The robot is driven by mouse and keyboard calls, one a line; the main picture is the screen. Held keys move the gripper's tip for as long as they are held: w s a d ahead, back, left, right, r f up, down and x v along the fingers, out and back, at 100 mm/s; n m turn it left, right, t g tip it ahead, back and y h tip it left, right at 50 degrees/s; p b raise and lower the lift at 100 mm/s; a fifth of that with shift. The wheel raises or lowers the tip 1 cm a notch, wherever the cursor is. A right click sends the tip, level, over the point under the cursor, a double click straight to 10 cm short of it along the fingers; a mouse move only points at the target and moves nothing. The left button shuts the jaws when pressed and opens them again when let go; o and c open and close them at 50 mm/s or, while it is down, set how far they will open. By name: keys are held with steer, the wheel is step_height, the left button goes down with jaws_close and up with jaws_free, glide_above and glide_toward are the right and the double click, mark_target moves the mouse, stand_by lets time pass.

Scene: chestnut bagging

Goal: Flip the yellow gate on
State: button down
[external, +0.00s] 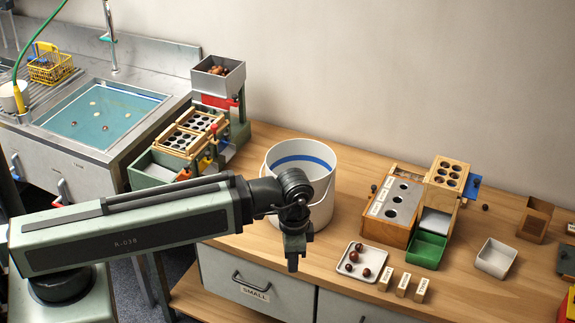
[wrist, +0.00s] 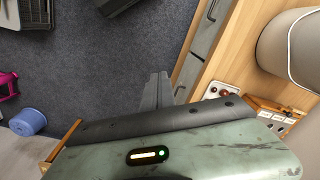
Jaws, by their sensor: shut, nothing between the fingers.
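In the external view a green sorting machine (external: 158,165) stands at the left end of the wooden bench. Small yellow-orange parts (external: 204,163) show on its front side, with another (external: 183,174) lower down. One of these may be the yellow gate; they are too small to tell which, or how it is set. My gripper (external: 292,262) points down in front of the white bucket, to the right of the machine and apart from it. It is shut and empty. In the wrist view my gripper (wrist: 158,90) shows over the floor beside the bench drawers; the machine is not clearly seen there.
The white bucket (external: 318,200) stands between the machine and the wooden hole boxes (external: 396,235). A white tray (external: 345,264) holds several chestnuts. A sink (external: 100,112) lies at far left. A blue bucket (wrist: 28,122) stands on the floor.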

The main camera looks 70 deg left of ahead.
steer(key=w+a+m+g+y+b, duration=0.1)
steer(key=w+a+m+y+b, duration=0.2)
steer(key=a, duration=0.7)
steer(key=a+m+y+b, duration=0.4)
steer(key=a+m, duration=0.2)
steer(key=a, duration=0.5)
steer(key=w+a+m+g+y+b, duration=0.1)
steer(key=w+a+m+y+b, duration=0.2)
steer(key=a, duration=0.7)
steer(key=s+a+f+g+b, duration=0.1)
steer(key=s+a+f+b, duration=0.1)
steer(key=s+a, duration=0.4)
steer(key=a+b, duration=0.1)
steer(key=a, duration=0.2)
steer(key=shift+f, duration=0.35)
